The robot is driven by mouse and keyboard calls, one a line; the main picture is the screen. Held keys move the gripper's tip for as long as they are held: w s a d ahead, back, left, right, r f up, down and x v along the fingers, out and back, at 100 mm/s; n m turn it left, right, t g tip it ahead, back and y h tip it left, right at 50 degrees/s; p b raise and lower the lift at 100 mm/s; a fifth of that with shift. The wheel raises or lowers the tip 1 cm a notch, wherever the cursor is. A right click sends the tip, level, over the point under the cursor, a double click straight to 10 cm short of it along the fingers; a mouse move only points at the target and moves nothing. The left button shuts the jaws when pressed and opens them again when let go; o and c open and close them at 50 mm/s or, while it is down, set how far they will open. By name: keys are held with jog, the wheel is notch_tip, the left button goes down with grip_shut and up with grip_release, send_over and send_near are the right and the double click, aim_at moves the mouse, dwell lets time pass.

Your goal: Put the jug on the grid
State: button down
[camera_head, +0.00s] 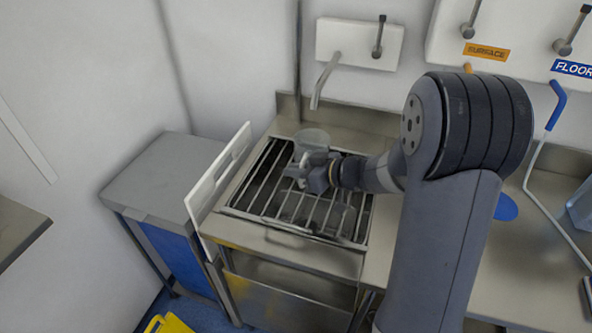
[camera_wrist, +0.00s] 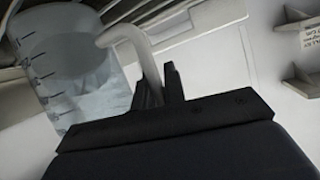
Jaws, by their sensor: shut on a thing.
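The jug (camera_head: 312,138) is clear, with a pale handle, and is at the far part of the grid (camera_head: 281,196), a rack of metal bars over a dark sink. In the wrist view the jug (camera_wrist: 70,70) shows scale marks on its side and looks tilted in the picture. My gripper (camera_head: 304,174) is shut on the jug's handle, which shows between the fingers (camera_wrist: 160,88) in the wrist view. The jug's base is hidden, so I cannot tell whether it touches the bars.
A white upright panel (camera_head: 222,172) stands along the grid's left edge, beside a grey side table (camera_head: 165,175). A wall tap (camera_head: 325,80) hangs behind the grid. A blue disc (camera_head: 506,207) lies on the right counter, and a clear container (camera_head: 582,208) is farther right. The grid's front is clear.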

jog(key=c, duration=1.5)
grip_release()
jog(key=shift+f, duration=0.1)
jog(key=p+v, duration=0.1)
jog(key=v, duration=1.1)
jog(key=shift+s, duration=0.15)
